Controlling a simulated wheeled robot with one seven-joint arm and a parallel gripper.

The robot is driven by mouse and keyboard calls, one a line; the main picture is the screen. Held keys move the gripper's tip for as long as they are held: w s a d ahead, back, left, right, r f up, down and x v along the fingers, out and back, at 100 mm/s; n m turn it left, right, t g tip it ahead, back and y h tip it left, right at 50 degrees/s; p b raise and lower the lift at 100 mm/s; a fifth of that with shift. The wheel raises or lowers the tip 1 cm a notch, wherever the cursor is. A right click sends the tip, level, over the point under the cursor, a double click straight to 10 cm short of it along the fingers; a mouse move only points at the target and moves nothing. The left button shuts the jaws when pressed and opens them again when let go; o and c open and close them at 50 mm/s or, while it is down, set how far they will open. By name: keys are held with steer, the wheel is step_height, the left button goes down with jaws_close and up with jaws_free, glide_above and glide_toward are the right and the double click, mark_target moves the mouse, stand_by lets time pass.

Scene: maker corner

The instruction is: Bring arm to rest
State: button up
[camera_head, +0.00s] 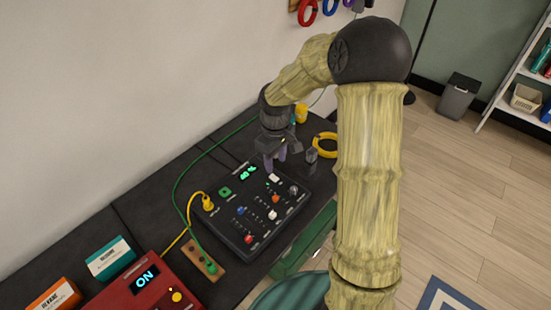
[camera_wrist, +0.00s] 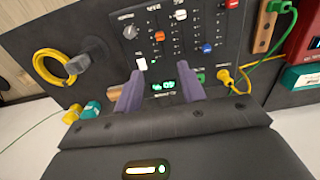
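My gripper (camera_head: 275,158) hangs above the far edge of a black control panel (camera_head: 255,222) with sliders, knobs and a green-lit display. In the wrist view, my gripper (camera_wrist: 162,92) shows two purple fingers spread apart with nothing between them. The panel's display (camera_wrist: 163,86) shows in the gap between the fingers. Whether the fingertips touch the panel cannot be told. My arm reaches up from the lower right of the head view, bends at a dark elbow, and comes down to the panel.
A red box (camera_head: 150,290) reading ON and a wooden socket block (camera_head: 205,263) sit on the dark bench. A wall stands behind. Open floor (camera_head: 450,170) lies right, with a grey bin (camera_head: 458,97).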

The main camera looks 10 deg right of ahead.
stand_by(0.3)
steer(key=s+d+r+m+t, duration=0.1)
steer(key=s+r+m, duration=0.2)
steer(key=s, duration=0.5)
steer(key=s+r+m+t+p, duration=0.1)
steer(key=s+m, duration=0.3)
steer(key=s, duration=0.5)
steer(key=shift+d+r+t, duration=0.3)
steer(key=shift+d+r, duration=0.05)
steer(key=shift+r, duration=0.55)
steer(key=shift+w, duration=0.1)
steer(key=shift+c, duration=0.2)
steer(key=shift+d, duration=0.1)
